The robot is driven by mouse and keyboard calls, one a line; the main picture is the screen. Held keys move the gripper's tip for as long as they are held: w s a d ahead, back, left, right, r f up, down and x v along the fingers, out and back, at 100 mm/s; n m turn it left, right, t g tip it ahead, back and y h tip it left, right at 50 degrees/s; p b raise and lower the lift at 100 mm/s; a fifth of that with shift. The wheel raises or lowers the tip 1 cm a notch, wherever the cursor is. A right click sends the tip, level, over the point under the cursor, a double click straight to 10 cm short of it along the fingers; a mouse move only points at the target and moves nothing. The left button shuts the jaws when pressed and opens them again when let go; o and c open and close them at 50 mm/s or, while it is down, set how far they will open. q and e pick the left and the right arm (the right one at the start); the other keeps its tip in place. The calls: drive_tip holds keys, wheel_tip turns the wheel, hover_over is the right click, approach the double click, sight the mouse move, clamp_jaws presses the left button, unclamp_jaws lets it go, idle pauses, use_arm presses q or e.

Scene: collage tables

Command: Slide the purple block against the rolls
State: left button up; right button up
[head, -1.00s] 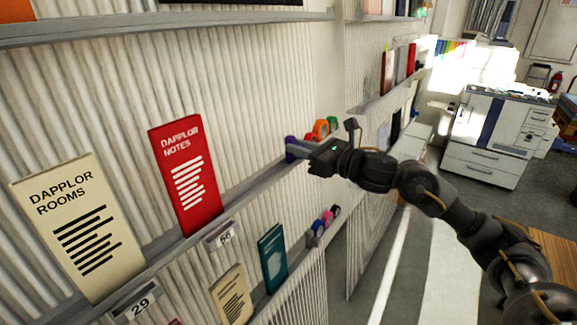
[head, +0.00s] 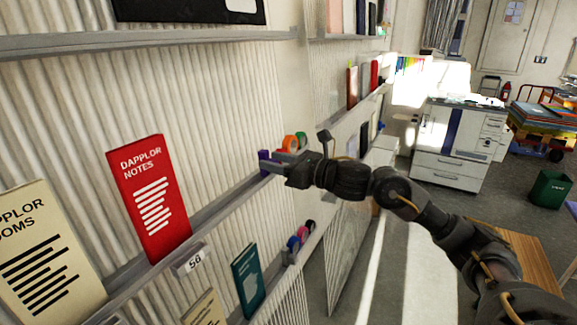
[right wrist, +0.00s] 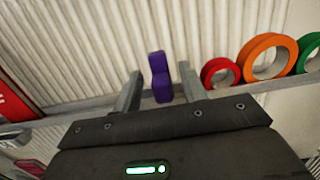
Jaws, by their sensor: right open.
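The purple block (head: 264,161) stands on the middle wall ledge at the tip of my right gripper (head: 276,165). The orange roll (head: 290,142) and green roll (head: 302,138) also show in the head view. My left gripper is out of view.
A red "Dapplor Notes" booklet (head: 150,200) stands on the same ledge (head: 225,204), left of the block, with bare ledge between. A printer (head: 452,142) stands far back.

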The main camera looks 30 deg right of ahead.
drive_tip(key=b+v, duration=0.5)
drive_tip(key=v, duration=0.5)
drive_tip(key=shift+s, duration=0.15)
